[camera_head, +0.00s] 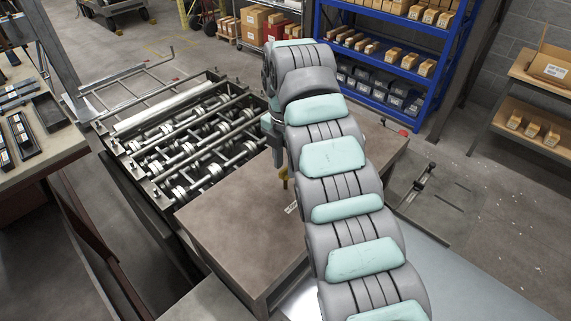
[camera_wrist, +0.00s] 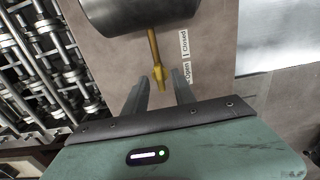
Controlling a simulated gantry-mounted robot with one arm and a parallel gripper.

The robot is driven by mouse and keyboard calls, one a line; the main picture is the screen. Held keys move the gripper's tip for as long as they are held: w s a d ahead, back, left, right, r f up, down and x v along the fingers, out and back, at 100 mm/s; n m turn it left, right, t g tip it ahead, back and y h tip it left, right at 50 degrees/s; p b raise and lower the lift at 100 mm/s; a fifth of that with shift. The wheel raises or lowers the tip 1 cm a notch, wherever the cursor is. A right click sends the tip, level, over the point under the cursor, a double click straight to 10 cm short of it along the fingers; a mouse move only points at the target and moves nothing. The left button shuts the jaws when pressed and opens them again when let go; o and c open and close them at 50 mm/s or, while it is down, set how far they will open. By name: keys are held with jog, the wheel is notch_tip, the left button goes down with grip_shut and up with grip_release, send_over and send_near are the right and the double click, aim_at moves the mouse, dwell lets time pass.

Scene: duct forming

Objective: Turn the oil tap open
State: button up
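The oil tap (camera_wrist: 155,58) is a thin brass-yellow lever. In the wrist view it reaches down from under a dark grey cylinder (camera_wrist: 125,14), and its end lies in the gap between my fingers. My gripper (camera_wrist: 160,77) is open, with one dark finger on each side of the tap's end; I cannot tell whether either touches it. A white label reading "Closed" (camera_wrist: 184,43) and one reading "Open" (camera_wrist: 187,72) are on the brown surface right of the tap.
The brown machine top (camera_head: 225,225) lies around the tap. A roller machine (camera_head: 190,150) with rods and wheels adjoins its left side. A blue shelf (camera_head: 385,50) with boxes stands behind, and a bench (camera_head: 48,120) with dark trays is at left.

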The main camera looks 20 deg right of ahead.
aim_at(286, 169)
notch_tip(286, 169, up, 10)
jog(key=p, duration=0.3)
jog(key=shift+r, duration=0.15)
dwell(0.3)
